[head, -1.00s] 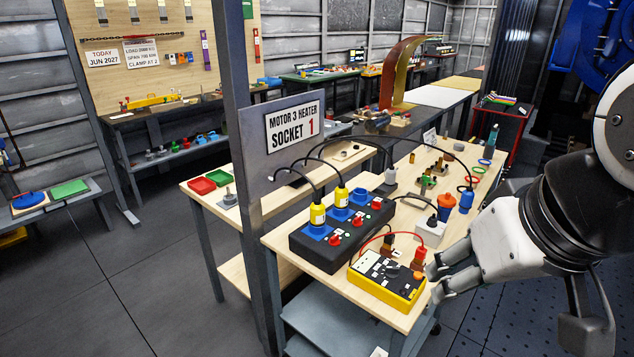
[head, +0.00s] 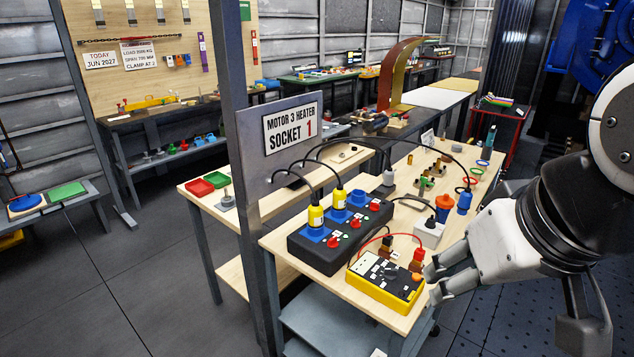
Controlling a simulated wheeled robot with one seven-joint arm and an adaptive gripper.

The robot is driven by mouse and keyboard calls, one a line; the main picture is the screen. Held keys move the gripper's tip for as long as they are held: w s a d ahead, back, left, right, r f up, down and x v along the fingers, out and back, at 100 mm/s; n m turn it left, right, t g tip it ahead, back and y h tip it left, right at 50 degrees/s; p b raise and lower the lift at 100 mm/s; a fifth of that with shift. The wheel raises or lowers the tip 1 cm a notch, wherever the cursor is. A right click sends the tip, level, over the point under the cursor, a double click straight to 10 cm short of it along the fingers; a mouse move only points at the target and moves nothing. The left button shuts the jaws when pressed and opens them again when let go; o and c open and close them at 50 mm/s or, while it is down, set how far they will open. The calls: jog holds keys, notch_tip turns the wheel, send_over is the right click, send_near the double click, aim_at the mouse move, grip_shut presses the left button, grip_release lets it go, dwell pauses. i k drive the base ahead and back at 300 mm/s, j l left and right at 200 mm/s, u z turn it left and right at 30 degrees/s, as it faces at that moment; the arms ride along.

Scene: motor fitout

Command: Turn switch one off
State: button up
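A black socket box (head: 313,255) stands on the wooden bench, with blue sockets and several red rotary switches along its front edge. The nearest red switch (head: 333,242) is beside the first yellow plug (head: 316,217); another red switch (head: 356,223) is beside the second yellow plug (head: 340,199), and a third red switch (head: 375,205) is farther back. Their exact knob angles are too small to tell. My gripper (head: 432,285) is right of the yellow tester, apart from the switches. Its fingers look spread and hold nothing visible.
A yellow multi-function tester (head: 385,283) with red and black leads lies between my gripper and the socket box. A white socket block (head: 429,233) and a blue plug (head: 464,201) stand behind. A sign panel (head: 290,128) and grey post rise left of the box.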

aim_at(333, 243)
jog(key=i+l+u, duration=0.1)
jog(key=l+u, duration=0.25)
jog(key=l, duration=0.4)
jog(key=l+u, duration=0.3)
jog(key=l, duration=0.45)
jog(key=l+u, duration=0.35)
jog(key=l, duration=0.4)
jog(key=k, duration=0.05)
